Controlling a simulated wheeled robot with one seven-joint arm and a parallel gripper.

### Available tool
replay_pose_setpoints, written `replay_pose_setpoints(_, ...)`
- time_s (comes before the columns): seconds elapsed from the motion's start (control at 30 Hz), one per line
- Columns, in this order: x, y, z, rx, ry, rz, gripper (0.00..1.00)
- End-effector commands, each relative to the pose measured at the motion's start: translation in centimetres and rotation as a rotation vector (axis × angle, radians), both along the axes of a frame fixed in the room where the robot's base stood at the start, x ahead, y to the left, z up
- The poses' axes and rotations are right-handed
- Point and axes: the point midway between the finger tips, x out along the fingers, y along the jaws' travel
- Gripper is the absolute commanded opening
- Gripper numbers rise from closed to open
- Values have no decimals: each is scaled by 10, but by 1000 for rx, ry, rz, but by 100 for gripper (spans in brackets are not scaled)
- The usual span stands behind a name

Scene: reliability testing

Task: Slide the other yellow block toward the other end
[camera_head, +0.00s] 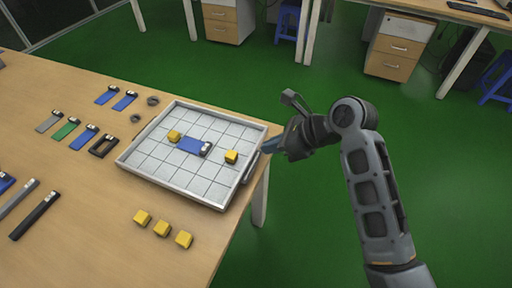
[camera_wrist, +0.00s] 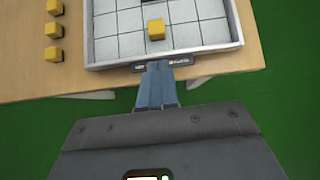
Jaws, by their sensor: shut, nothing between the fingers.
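A shallow grey tray (camera_head: 172,180) with a white grid floor lies on the wooden table. Two yellow blocks are inside it. My gripper (camera_head: 268,146) is shut and empty, just outside the tray's right wall. In the wrist view its fingertips (camera_wrist: 159,66) are by the dark handle (camera_wrist: 163,62) on that wall.
Three more yellow blocks (camera_head: 162,228) stand in a row on the table in front of the tray. Blue, green, grey and black pieces (camera_head: 67,129) lie left of the tray. The table edge (camera_wrist: 220,70) runs close beside the tray, with green floor beyond.

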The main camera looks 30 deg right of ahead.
Motion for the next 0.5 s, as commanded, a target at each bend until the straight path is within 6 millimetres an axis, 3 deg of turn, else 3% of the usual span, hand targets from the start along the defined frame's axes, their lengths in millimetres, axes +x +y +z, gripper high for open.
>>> replay_pose_setpoints(0.17,7,2,-4,18,18,-8,0)
replay_pose_setpoints(0.5,39,25,-44,15,16,-7,0)
